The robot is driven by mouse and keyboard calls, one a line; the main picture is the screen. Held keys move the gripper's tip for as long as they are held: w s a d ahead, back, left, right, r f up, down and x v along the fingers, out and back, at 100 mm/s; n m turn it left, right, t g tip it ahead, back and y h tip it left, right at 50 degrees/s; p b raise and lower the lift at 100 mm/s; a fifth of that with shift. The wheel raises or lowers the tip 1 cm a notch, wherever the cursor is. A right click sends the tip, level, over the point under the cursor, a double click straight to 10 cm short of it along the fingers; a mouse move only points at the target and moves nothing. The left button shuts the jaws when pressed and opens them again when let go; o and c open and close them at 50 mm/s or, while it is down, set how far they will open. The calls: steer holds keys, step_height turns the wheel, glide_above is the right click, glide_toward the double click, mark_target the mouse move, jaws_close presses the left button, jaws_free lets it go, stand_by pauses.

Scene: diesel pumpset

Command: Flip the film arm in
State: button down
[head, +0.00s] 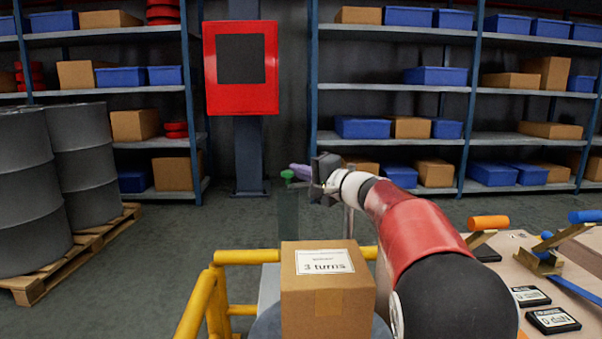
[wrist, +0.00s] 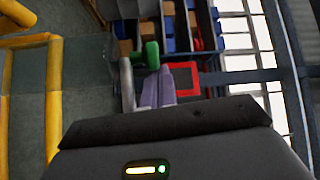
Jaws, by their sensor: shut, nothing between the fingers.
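A green knob or handle (head: 287,175), which looks like part of the film arm, shows beyond the box in the head view. It also shows in the wrist view (wrist: 151,53), with a pale grey rod (wrist: 128,85) beside it. My gripper (head: 294,167) reaches left with its lavender fingers close to the green handle. The fingers (wrist: 166,68) are together and empty. In the wrist view the handle is just beyond and left of the fingertips; I cannot tell whether they touch. Most of the film arm is hidden or hard to make out.
A cardboard box (head: 327,302) labelled "3 turns" sits on a round grey platform near yellow rails (head: 198,305). A bench (head: 515,260) with orange and blue levers is at right. Drums on a pallet (head: 75,250) stand at left. Open floor lies beyond the rails.

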steer(key=s+n+g+y+b, duration=0.1)
steer(key=s, duration=0.1)
steer(key=s+d+n+g+y+b, duration=0.1)
steer(key=b, duration=0.1)
steer(key=shift+s+g, duration=0.35)
steer(key=shift+g, duration=0.05)
steer(key=shift+d+f, duration=0.1)
steer(key=shift+d, duration=0.1)
steer(key=b+v, duration=0.1)
steer(key=v, duration=0.6)
steer(key=shift+s+d, duration=0.2)
steer(key=shift+d, duration=0.05)
